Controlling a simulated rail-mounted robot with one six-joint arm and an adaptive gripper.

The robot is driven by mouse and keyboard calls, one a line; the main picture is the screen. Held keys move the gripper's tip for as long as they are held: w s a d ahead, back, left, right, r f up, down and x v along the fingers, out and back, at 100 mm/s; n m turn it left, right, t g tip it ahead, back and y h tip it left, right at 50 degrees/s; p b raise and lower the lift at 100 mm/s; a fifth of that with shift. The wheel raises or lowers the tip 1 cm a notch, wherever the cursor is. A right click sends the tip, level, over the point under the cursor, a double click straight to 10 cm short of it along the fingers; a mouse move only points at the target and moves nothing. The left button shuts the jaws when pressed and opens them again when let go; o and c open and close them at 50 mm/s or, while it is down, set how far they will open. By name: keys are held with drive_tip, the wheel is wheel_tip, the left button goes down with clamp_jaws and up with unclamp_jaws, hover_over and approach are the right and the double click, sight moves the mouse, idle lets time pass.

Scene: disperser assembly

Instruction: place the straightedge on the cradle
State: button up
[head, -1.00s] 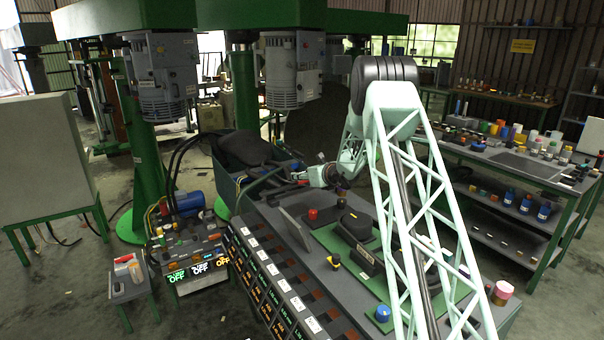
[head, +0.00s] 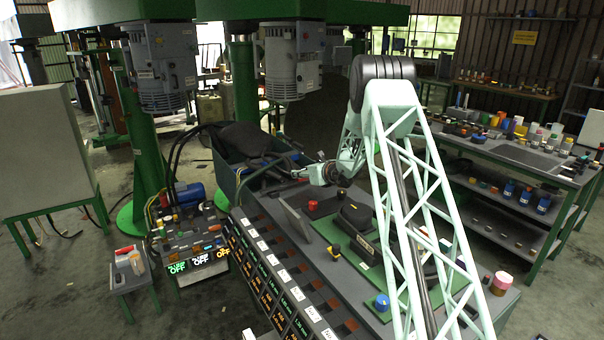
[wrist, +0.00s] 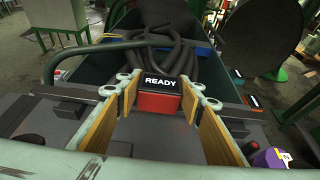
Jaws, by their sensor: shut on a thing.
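My gripper (wrist: 158,92) shows in the wrist view as two fingers with tan, wood-coloured inner pads. A red block with a black READY label (wrist: 158,95) fills the space between the fingertips, and the gripper is shut on it. In the head view my gripper (head: 318,174) is small, low over the far end of the grey console, beside the dark bin. I cannot pick out a straightedge for certain, nor a cradle. A green mat (head: 345,246) with dark blocks on it lies on the console top.
The dark bin (wrist: 215,72) with coiled hoses lies just beyond the fingers. A purple and yellow round part (wrist: 270,158) is close at lower right. A red knob (head: 312,205), a tilted grey panel (head: 296,222) and a blue knob (head: 382,303) stand on the console.

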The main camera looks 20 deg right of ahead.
drive_tip(key=shift+f+b, duration=0.5)
drive_tip(key=shift+b, duration=0.05)
idle(0.6)
drive_tip(key=o, duration=1.3)
drive_tip(key=shift+o, duration=0.2)
drive_tip(key=shift+s, duration=0.1)
drive_tip(key=v, duration=1.2)
